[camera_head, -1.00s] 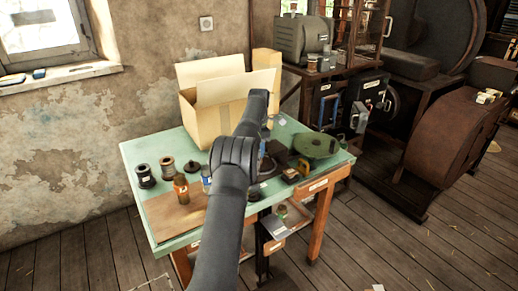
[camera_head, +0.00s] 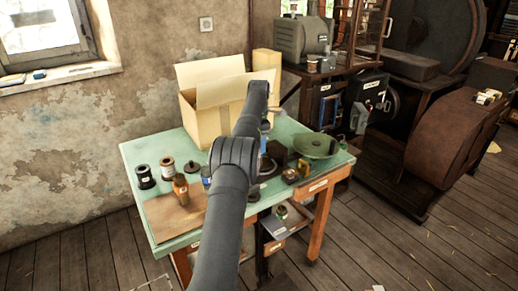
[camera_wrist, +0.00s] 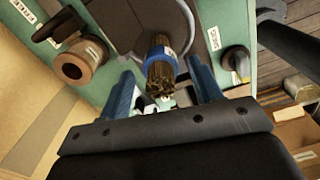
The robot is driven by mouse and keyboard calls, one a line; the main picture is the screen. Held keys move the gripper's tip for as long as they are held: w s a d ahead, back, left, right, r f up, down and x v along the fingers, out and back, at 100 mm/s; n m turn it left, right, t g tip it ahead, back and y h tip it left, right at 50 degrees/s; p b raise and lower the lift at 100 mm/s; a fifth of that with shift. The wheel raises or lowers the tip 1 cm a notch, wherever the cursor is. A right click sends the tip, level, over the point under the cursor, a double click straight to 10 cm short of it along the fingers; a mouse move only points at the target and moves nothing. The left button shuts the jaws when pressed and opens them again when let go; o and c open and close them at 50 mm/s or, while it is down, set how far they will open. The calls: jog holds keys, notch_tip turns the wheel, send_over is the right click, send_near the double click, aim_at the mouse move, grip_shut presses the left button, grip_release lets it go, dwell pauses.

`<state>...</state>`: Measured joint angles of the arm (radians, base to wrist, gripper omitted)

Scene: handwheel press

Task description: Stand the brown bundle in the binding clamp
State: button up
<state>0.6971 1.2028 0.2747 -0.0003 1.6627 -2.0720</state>
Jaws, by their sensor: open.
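The brown bundle (camera_wrist: 160,68) shows in the wrist view, its end towards the camera and a blue band (camera_wrist: 158,48) around it. It points up from a dark grey fixture (camera_wrist: 126,22) with a curved metal edge, perhaps the binding clamp. I cannot tell how it is seated. My gripper (camera_wrist: 162,86) is open, its two blue-grey fingers on either side of the bundle with a visible gap at each. In the head view my arm hides most of the gripper and the bundle.
The green bench (camera_head: 135,155) carries a cardboard box (camera_head: 215,120), spools (camera_head: 167,167), a brown bottle (camera_head: 180,187) and a green disc (camera_head: 316,145).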

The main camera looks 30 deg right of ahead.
jog(key=shift+r, duration=2.1)
jog(key=shift+f, duration=0.1)
notch_tip(320, 180, down, 7)
jog(key=shift+f, duration=0.15)
jog(key=shift+r, duration=1.8)
